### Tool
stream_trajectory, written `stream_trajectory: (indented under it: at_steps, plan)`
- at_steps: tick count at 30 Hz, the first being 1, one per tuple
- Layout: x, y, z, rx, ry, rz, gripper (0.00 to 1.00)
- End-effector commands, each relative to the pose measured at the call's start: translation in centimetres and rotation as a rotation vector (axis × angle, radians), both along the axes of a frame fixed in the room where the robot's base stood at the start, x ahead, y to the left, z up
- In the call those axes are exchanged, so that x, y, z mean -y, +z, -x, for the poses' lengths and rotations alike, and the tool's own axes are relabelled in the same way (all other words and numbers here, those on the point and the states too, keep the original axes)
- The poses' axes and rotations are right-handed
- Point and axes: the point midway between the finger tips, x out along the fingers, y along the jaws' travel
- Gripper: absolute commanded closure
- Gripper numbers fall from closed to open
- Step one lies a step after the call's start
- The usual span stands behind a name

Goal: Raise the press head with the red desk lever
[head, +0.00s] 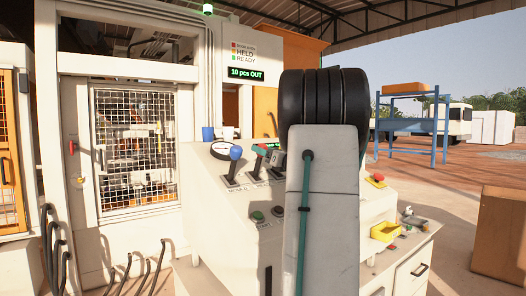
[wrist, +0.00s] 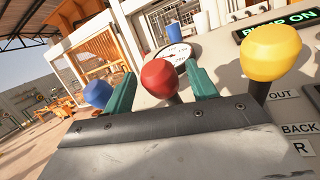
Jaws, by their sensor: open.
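The red desk lever has a round red knob (wrist: 160,77) on a dark stem, seen in the wrist view. My gripper (wrist: 159,80) is open, with one green finger on each side of the red knob. A small gap shows on the right; on the left I cannot tell whether finger and knob touch. In the head view my gripper (head: 268,152) is at the desk's lever row, partly hidden by my arm. The press (head: 135,140) stands behind a mesh door at the left; its head cannot be made out clearly.
A blue lever (wrist: 98,94) stands left of the red one and a yellow lever (wrist: 271,53) right of it, both close to my fingers. The control desk (head: 215,205) also carries buttons and a gauge (head: 224,150). A brown box (head: 500,235) is at the right.

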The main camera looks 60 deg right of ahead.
Motion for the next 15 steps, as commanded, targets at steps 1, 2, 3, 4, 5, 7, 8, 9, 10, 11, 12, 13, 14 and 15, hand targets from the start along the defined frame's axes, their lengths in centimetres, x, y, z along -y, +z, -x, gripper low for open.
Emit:
stream_trajectory:
  at_steps: [1, 2, 3, 4, 5, 7, 8, 9, 10, 11, 12, 13, 14, 15]
  plan:
    - [-0.1, -0.2, 0.9, 0.001, -0.003, -0.001, 0.43]
    - [-0.2, -0.3, 1.4, 0.001, -0.004, -0.001, 0.43]
    - [-0.3, -0.5, 2.1, 0.001, -0.004, -0.001, 0.43]
    - [-0.4, -0.7, 2.6, 0.000, -0.003, -0.001, 0.43]
    - [-0.5, -0.8, 3.1, 0.000, -0.004, -0.001, 0.43]
    - [-0.8, -1.1, 4.2, 0.000, -0.003, -0.001, 0.43]
    - [-0.8, -1.2, 4.6, 0.000, -0.003, -0.001, 0.43]
    - [-0.9, -1.3, 5.1, -0.001, -0.004, 0.000, 0.43]
    - [-0.9, -1.4, 5.4, 0.000, -0.003, 0.000, 0.43]
    - [-1.0, -1.5, 5.7, 0.000, -0.002, -0.001, 0.43]
    - [-1.1, -1.6, 5.9, 0.000, -0.001, 0.000, 0.43]
    - [-1.1, -1.6, 6.1, 0.000, -0.002, -0.001, 0.43]
    - [-1.1, -1.7, 6.2, -0.001, -0.002, -0.001, 0.43]
    - [-1.1, -1.7, 6.3, -0.001, -0.001, -0.001, 0.43]
